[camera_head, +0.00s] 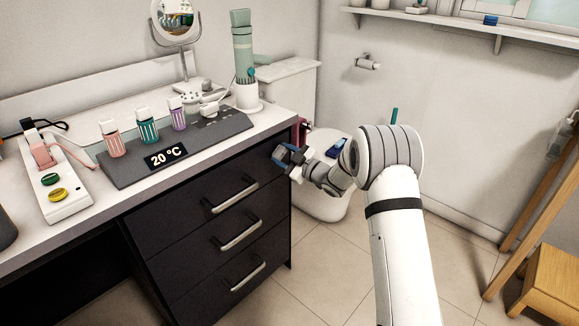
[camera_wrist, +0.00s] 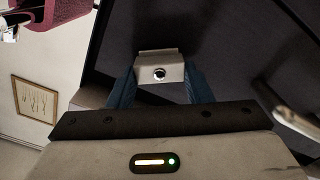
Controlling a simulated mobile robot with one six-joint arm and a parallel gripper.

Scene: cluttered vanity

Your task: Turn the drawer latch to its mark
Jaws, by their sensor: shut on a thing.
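The drawer latch (camera_wrist: 159,67) shows in the wrist view as a pale block with a round shiny centre, against the dark drawer front. My gripper (camera_wrist: 162,84) has its two blue fingers on either side of the block and is shut on it. In the head view my gripper (camera_head: 284,157) is at the upper right of the black drawer unit (camera_head: 170,258), by the top drawer. There the gripper hides the latch. I cannot make out the mark in either view.
The drawers have silver handles (camera_head: 235,196) left of my gripper. Above, the vanity top carries a display panel (camera_head: 205,131), a power strip (camera_head: 66,203), a mirror (camera_head: 176,25) and a green cylinder (camera_head: 243,50).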

